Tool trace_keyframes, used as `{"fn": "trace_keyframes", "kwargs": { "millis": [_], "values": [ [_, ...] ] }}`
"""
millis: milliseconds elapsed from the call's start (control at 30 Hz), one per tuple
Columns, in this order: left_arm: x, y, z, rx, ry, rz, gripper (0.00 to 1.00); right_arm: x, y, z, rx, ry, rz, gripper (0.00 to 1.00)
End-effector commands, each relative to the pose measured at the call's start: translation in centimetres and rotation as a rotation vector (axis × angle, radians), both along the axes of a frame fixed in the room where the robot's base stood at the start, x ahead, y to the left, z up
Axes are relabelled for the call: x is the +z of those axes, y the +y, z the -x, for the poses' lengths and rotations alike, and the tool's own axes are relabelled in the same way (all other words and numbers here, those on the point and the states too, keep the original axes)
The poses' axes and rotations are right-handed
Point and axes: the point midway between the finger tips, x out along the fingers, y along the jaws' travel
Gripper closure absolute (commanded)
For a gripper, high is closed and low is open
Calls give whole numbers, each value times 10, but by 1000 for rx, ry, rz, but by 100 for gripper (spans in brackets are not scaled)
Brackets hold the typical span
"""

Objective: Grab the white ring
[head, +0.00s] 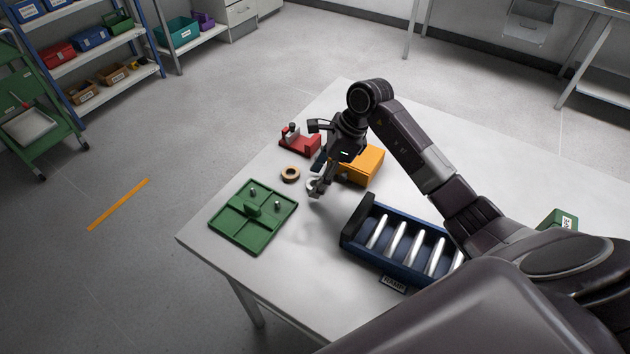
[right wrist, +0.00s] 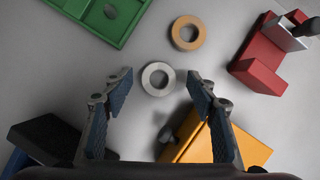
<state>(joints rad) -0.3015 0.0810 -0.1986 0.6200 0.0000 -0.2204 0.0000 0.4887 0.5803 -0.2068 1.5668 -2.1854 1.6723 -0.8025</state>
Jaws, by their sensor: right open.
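The white ring (right wrist: 145,79) lies flat on the table in the right wrist view, between and just beyond the tips of my right gripper (right wrist: 160,82). The gripper's two blue-padded fingers are spread wide and hold nothing. In the head view the right gripper (head: 317,157) hangs over the table, and the white ring (head: 310,185) is partly hidden behind its lower finger. My left gripper is in neither view.
An orange-tan ring (head: 284,175) lies close by, with a green divided tray (head: 228,222) to its left. A red block fixture (head: 300,143) and an orange box (head: 366,166) stand near the gripper. A blue crate (head: 352,234) with white rods is nearer me.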

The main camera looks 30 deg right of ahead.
Motion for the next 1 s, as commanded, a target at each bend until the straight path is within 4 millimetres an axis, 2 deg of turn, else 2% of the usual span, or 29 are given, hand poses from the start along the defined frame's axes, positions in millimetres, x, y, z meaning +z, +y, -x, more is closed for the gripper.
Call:
{"fn": "trace_keyframes", "kwargs": {
  "millis": [300, 667, 1000],
  "values": [
    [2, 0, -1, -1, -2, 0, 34, -7, 2, -2, -1, -2, 1, 48],
    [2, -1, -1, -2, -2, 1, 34, -7, 2, -1, 0, -2, 1, 87],
    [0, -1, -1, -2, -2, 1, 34, -3, 2, -2, 0, -3, 2, 88]
  ]
}}
